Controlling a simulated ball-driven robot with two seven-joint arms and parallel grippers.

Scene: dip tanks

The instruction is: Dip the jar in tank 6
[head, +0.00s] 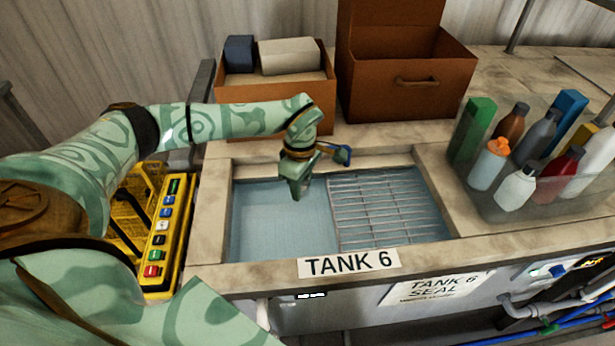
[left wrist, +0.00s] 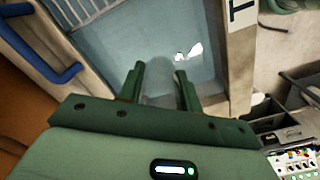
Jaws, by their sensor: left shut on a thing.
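Tank 6 (head: 213,215) is a basin with a pale stone rim, blue liquid and a "TANK 6" label (head: 349,263) on its front edge. A wire rack (head: 385,208) covers its right part; the left part is open. My left gripper (head: 297,190) points down over the tank, near the back and left of the rack. In the left wrist view it is shut on the jar (left wrist: 158,90), a faint, see-through grey shape between the fingers. The jar is hard to make out in the head view, and its lower end is unclear. My right gripper is out of view.
A blue tap-like lever (head: 342,154) is close beside my left gripper. Brown boxes (head: 410,85) stand behind the tank. A clear bin of bottles (head: 530,208) stands to the right. A yellow button panel (head: 160,235) is at the left.

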